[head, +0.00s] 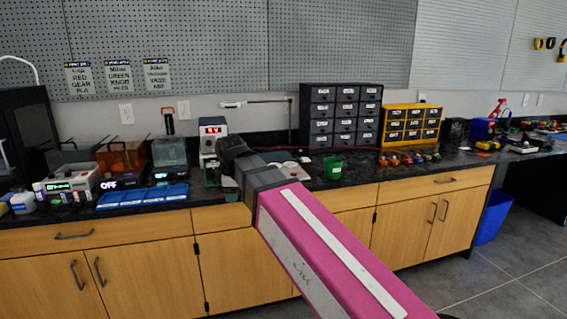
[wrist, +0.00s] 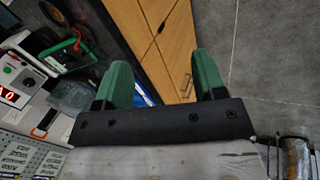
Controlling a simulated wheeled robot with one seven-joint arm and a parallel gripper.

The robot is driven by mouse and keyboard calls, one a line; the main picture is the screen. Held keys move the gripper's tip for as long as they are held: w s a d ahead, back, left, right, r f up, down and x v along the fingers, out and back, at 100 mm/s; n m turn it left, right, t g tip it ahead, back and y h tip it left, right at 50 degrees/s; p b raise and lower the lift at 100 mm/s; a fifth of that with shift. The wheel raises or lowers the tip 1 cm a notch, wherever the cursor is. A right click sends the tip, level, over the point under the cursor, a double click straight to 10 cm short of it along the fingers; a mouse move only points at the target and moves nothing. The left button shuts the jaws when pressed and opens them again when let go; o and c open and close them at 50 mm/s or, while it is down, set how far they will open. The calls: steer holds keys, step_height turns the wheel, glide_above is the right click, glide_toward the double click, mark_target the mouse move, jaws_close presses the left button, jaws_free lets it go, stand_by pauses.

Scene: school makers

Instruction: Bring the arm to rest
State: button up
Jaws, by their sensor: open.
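My pink arm reaches from the lower right of the head view up toward the counter. Its dark wrist end lies in front of the counter's middle, and the fingers cannot be made out clearly there. In the wrist view my gripper (wrist: 161,80) shows two green fingers spread apart with nothing between them. Behind the gap are a wooden cabinet front and the grey floor (wrist: 275,55).
The dark counter (head: 285,184) holds a red-digit display unit (head: 212,128), a green cup (head: 333,168), blue trays (head: 143,196), a black drawer cabinet (head: 341,115) and a yellow one (head: 409,124). A blue bin (head: 493,217) stands on the floor at right.

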steer(key=d+f+m+g+h, duration=0.1)
steer(key=d+f+m+g, duration=0.2)
steer(key=d+f+m, duration=1.7)
steer(key=s+d+f, duration=0.2)
steer(key=d+f, duration=0.5)
steer(key=d, duration=0.1)
steer(key=s+d+f+g, duration=0.1)
steer(key=s+d+f, duration=0.2)
steer(key=d+f, duration=0.3)
steer(key=shift+d+f, duration=0.35)
steer(key=shift+d, duration=0.65)
steer(key=shift+s, duration=0.1)
